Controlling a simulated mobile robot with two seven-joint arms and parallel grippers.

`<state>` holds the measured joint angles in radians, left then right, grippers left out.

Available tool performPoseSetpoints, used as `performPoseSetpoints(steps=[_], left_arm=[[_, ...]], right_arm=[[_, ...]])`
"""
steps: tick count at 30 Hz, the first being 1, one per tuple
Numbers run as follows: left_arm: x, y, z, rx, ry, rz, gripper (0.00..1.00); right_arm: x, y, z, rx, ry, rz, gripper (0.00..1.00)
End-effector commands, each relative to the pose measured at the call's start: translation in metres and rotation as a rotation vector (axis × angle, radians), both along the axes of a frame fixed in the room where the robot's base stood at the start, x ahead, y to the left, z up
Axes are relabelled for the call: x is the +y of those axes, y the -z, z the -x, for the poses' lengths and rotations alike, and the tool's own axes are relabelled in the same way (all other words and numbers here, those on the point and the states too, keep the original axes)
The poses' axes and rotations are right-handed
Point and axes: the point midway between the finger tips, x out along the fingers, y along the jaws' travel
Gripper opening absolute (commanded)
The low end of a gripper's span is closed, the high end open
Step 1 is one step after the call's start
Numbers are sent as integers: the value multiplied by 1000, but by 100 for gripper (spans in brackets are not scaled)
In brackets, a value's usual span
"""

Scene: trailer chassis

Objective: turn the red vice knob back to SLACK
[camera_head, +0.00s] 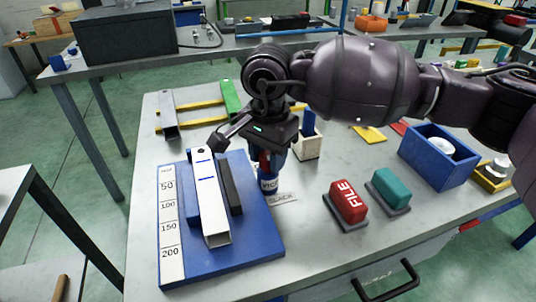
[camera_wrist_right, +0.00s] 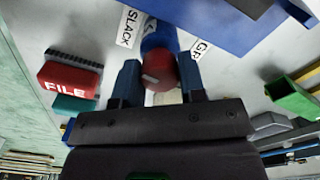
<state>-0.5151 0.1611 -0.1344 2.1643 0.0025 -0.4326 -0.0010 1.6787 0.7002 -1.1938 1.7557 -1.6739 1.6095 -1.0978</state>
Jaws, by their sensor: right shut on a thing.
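The red vice knob (camera_wrist_right: 160,72) shows between the two blue fingers of my right gripper (camera_wrist_right: 160,86) in the wrist view, with a pale mark on its face. In the head view the right gripper (camera_head: 271,160) points down over the knob, and only a sliver of red shows. It is shut on the knob. The knob sits on a blue round vice body (camera_head: 268,183). A SLACK label (camera_head: 282,200) lies beside it; it also shows in the wrist view (camera_wrist_right: 128,28), with a partly hidden label starting "GR" (camera_wrist_right: 201,49) on the other side. My left gripper is out of view.
A white channel (camera_head: 208,200) lies on a blue board (camera_head: 255,250) with a scale, left of the vice. A red FILE block (camera_head: 348,200) and a teal block (camera_head: 391,185) stand right. A blue bin (camera_head: 430,165) is farther right. The front middle of the table is clear.

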Motion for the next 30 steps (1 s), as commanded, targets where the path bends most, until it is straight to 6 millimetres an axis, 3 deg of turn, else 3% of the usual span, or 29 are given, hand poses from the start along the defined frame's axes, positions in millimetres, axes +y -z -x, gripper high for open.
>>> performPoseSetpoints(steps=[10, 27, 28, 30], left_arm=[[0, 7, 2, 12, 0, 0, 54], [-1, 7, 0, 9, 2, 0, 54], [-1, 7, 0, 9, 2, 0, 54], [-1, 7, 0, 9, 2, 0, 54]], right_arm=[[0, 0, 0, 0, -156, -1, 14], [0, -1, 0, -1, -190, 0, 14], [0, -1, 0, -1, -190, 0, 39], [0, -1, 0, -1, -189, 0, 50]])
